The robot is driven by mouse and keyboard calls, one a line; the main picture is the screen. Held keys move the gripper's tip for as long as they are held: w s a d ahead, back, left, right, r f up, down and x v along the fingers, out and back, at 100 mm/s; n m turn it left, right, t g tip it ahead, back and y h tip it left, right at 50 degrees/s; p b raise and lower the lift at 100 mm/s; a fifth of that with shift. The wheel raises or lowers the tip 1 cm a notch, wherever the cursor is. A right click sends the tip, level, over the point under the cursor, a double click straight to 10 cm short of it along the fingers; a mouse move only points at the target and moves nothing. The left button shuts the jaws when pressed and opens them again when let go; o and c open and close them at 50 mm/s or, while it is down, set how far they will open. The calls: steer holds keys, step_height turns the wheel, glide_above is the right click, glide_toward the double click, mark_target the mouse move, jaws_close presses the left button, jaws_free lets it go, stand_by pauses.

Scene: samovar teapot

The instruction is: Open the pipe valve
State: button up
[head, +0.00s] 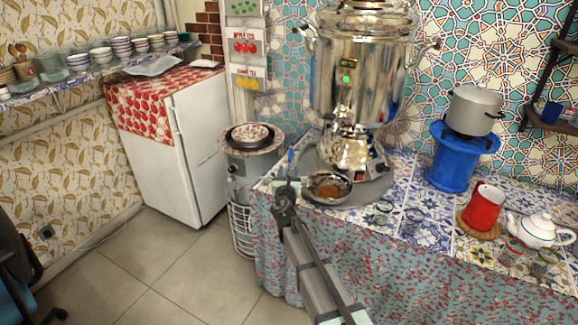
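A large shiny metal samovar (362,75) with a small green light stands on the tiled counter. A metal bowl (328,187) with brown contents sits at its foot. I cannot make out a pipe valve with certainty. A small upright blue piece (291,158) shows just beyond my gripper, at the counter's left end; I cannot tell whether it is a valve handle. My arm reaches up from the bottom, and my gripper (288,186) is at the counter's left corner, left of the bowl. Its fingers are too small to tell their opening, or whether they touch anything.
A blue stand (455,165) with a grey pot (474,109), a red pitcher (483,207) and a white teapot (538,230) are on the right. A white fridge (195,140) and a round stand with stacked bowls (250,134) are left of the counter.

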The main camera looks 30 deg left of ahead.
steer(key=shift+v, duration=0.95)
steer(key=shift+c, duration=0.4)
